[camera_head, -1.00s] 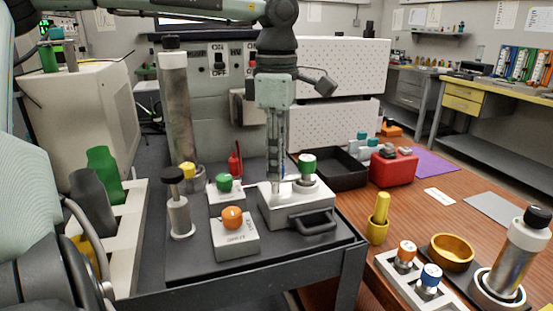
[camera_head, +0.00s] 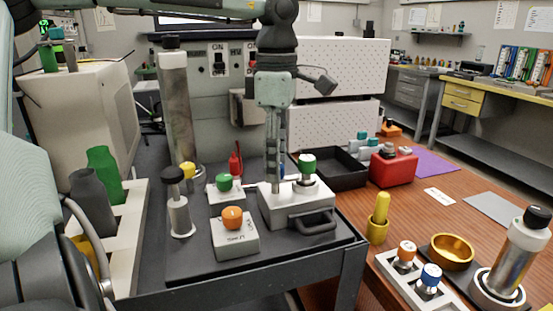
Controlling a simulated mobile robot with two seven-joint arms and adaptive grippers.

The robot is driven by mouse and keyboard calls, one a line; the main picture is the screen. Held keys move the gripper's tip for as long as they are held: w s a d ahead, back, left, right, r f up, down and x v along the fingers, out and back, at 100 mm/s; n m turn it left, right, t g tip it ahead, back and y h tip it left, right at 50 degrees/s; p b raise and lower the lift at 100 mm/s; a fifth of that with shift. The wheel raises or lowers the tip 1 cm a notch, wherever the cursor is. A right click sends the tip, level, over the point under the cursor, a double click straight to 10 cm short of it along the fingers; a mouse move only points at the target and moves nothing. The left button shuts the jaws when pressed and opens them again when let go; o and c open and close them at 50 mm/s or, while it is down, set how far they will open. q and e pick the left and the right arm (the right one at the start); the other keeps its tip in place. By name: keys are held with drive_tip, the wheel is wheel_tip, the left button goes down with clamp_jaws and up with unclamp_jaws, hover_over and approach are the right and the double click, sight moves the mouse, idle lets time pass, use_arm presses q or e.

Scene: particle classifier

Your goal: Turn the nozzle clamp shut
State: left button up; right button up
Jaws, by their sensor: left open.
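A light grey metal block (camera_head: 292,211) with a dark front handle (camera_head: 312,224) sits on the dark cart top; I cannot tell for sure that it is the nozzle clamp. A green-capped vial (camera_head: 307,166) stands at its right side. My left gripper (camera_head: 276,188) points straight down over the block's left part. It is open, seen nearly edge-on, with its fingertips at or just above the block's top. The fingers hide what lies between them, and contact cannot be told. My right gripper is not in view.
An orange knob box (camera_head: 236,246) and a green knob box (camera_head: 225,196) stand left of the block. A dispenser (camera_head: 179,217) stands further left. A black tray (camera_head: 345,178) and red case (camera_head: 392,169) lie to the right. The cart's front right corner is clear.

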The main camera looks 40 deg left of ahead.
use_arm(q)
wheel_tip(320, 180, up, 12)
idle(0.4)
drive_tip(key=shift+f, duration=0.1)
idle(0.4)
